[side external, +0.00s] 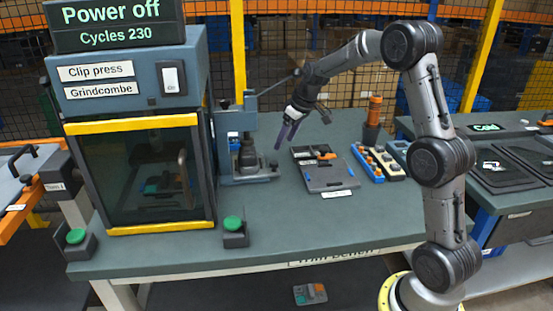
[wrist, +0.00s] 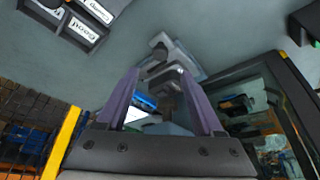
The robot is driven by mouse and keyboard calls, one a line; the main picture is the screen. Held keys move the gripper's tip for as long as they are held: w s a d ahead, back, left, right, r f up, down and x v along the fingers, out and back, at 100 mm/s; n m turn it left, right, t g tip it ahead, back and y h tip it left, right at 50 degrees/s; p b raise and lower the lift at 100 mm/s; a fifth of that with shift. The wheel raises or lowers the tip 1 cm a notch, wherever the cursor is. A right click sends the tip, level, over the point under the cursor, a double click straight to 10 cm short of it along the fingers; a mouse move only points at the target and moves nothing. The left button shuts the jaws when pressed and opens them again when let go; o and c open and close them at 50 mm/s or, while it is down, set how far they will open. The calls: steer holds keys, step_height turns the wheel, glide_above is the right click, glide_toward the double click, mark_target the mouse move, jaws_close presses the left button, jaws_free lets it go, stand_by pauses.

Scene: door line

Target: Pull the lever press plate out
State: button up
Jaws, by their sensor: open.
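The lever press (side external: 238,150) is a blue-grey stand on the green bench, with a dark ram in its middle and a lever arm (side external: 280,84) slanting up to the right. Its low base plate (side external: 262,172) lies under the ram; I cannot tell how far the plate sticks out. My gripper (side external: 283,142) hangs in the air to the right of the press, its purple fingers apart and empty, pointing down. In the wrist view the press (wrist: 172,78) shows beyond and between the fingertips (wrist: 160,72), partly hidden by my gripper.
The clip press cabinet (side external: 140,175) stands left of the lever press, with a green button box (side external: 235,235) in front. The front middle of the bench is clear.

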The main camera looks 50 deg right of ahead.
mark_target(275, 162)
steer(key=x, duration=0.9)
jaws_close()
stand_by(1.3)
